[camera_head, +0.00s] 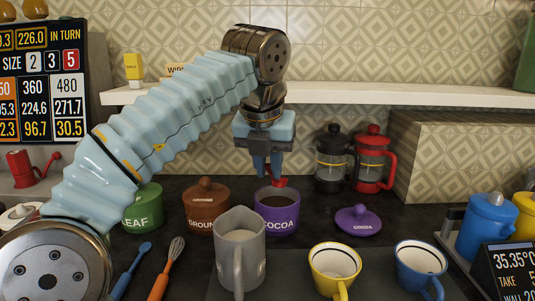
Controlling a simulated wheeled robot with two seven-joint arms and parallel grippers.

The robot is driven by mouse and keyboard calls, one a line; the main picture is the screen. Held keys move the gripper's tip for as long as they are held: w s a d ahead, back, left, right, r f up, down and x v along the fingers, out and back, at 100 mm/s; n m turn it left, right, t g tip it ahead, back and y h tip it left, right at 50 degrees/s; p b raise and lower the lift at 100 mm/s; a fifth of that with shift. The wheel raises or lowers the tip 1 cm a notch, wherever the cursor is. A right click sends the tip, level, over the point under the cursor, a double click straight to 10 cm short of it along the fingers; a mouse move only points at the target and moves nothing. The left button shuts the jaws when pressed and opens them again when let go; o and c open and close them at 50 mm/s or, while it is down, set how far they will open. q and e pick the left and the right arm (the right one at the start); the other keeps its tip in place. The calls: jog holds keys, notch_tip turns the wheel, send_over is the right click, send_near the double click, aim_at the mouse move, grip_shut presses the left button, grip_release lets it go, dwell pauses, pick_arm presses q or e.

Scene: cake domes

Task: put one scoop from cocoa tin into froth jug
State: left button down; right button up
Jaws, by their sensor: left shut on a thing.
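The purple cocoa tin (277,222) stands uncovered on the dark counter, with brown powder showing inside. Its purple lid (358,220) lies on the counter to the right. My left gripper (268,168) points down just above the tin's back rim, shut on a small red scoop (279,182). The scoop's red part shows right at the fingertips, over the tin's opening; whether its bowl holds powder I cannot tell. The grey froth jug (241,262) stands in front of the tin, slightly left, with pale liquid inside. My right gripper is not in view.
A green leaf tin (144,208) and a brown ground tin (207,205) stand left of the cocoa tin. A yellow cup (335,269) and a blue cup (420,269) stand right of the jug. A whisk (166,268) lies left. Two presses stand behind, below a shelf (390,95).

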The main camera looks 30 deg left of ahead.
pick_arm(q)
notch_tip(320, 180, down, 6)
jog(key=b, duration=0.3)
jog(key=shift+b, duration=0.35)
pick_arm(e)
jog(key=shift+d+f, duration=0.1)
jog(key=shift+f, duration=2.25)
pick_arm(q)
jog(key=shift+s+d+r+t+y+b, duration=0.2)
jog(key=shift+s+r+t+y+b, duration=0.1)
jog(key=shift+s+t+b, duration=0.45)
jog(key=shift+s+d+r+t+y+b, duration=0.15)
jog(key=shift+s+r+t+y+b, duration=0.2)
jog(key=shift+t+b, duration=0.55)
jog(key=shift+s+d+r+t+y+b, duration=0.15)
jog(key=shift+s+d+t+y+b, duration=0.1)
jog(key=shift+s+t+b, duration=0.5)
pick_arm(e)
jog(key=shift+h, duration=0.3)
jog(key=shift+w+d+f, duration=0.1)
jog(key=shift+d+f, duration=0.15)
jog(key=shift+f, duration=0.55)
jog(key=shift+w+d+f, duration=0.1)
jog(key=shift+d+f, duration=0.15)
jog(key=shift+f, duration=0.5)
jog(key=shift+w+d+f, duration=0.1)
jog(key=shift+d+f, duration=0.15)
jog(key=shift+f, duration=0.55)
pick_arm(q)
jog(key=shift+w, duration=0.1)
